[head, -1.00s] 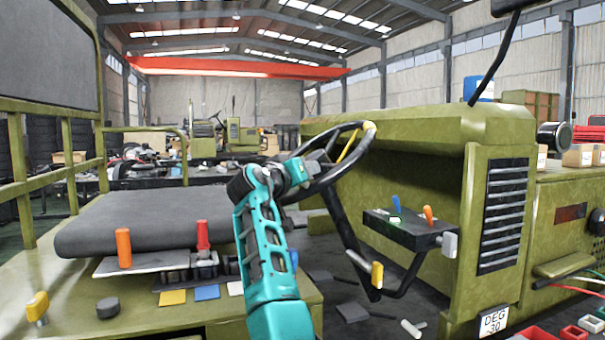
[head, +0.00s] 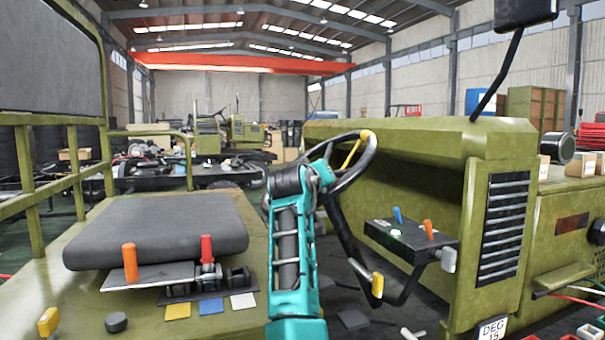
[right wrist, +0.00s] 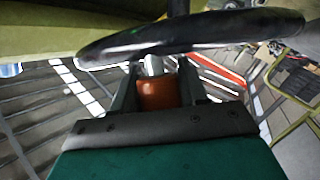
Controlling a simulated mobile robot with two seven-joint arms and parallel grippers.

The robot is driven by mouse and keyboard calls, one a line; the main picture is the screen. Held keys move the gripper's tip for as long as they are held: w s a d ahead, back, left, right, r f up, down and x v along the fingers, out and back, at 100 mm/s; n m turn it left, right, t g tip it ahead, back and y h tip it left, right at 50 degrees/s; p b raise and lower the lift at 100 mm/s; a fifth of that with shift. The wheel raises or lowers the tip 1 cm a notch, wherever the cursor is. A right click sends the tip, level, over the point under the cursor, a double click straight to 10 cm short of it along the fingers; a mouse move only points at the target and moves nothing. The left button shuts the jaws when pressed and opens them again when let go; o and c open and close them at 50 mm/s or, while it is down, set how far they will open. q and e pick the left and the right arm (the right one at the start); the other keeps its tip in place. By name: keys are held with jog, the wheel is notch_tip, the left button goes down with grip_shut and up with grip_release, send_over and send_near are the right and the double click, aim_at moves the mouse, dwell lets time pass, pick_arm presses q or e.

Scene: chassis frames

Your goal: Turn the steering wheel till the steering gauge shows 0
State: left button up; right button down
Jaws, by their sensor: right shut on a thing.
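The black steering wheel (head: 372,155) is on its slanted column beside the green dash, with a yellow patch at the top right of its rim and a yellow spoke. It also crosses the top of the right wrist view (right wrist: 200,32). The steering gauge (head: 491,329) is a white plate low on the green body; it reads DEG and what looks like 15, its sign too small to be sure of. My right gripper (right wrist: 157,92) is shut on an orange knob (right wrist: 158,98) at the wheel rim. My arm hides part of the wheel in the head view. My left gripper is out of view.
A seat (head: 155,232) is left of the wheel, with orange and red levers (head: 130,262) in front. A black control box (head: 410,240) with blue and orange levers is right of the column. A yellow-tipped lever (head: 377,285) is below the wheel.

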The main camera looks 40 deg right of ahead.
jog(key=shift+s+d+r+n+y, duration=0.5)
jog(key=shift+d+r+n+y, duration=0.1)
jog(key=shift+d+r, duration=0.15)
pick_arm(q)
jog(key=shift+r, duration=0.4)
pick_arm(e)
jog(key=shift+s+d+r+n+t+y, duration=0.2)
jog(key=shift+d+r+n+t+y, duration=0.15)
jog(key=shift+d+n+y, duration=0.15)
jog(key=shift+s+d+r+n+t+y, duration=0.15)
jog(key=shift+d+r+n+t+y, duration=0.2)
jog(key=shift+n+y, duration=0.2)
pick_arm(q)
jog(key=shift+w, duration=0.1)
pick_arm(e)
jog(key=shift+d, duration=0.1)
jog(key=c, duration=0.7)
grip_release()
jog(key=shift+f, duration=0.1)
jog(key=shift+s+a, duration=0.4)
jog(key=shift+a, duration=0.05)
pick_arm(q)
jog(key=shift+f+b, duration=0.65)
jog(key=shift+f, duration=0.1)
pick_arm(e)
jog(key=v, duration=1.1)
jog(key=shift+s+a+r, duration=0.2)
jog(key=shift+s+r, duration=0.05)
jog(key=shift+r, duration=0.05)
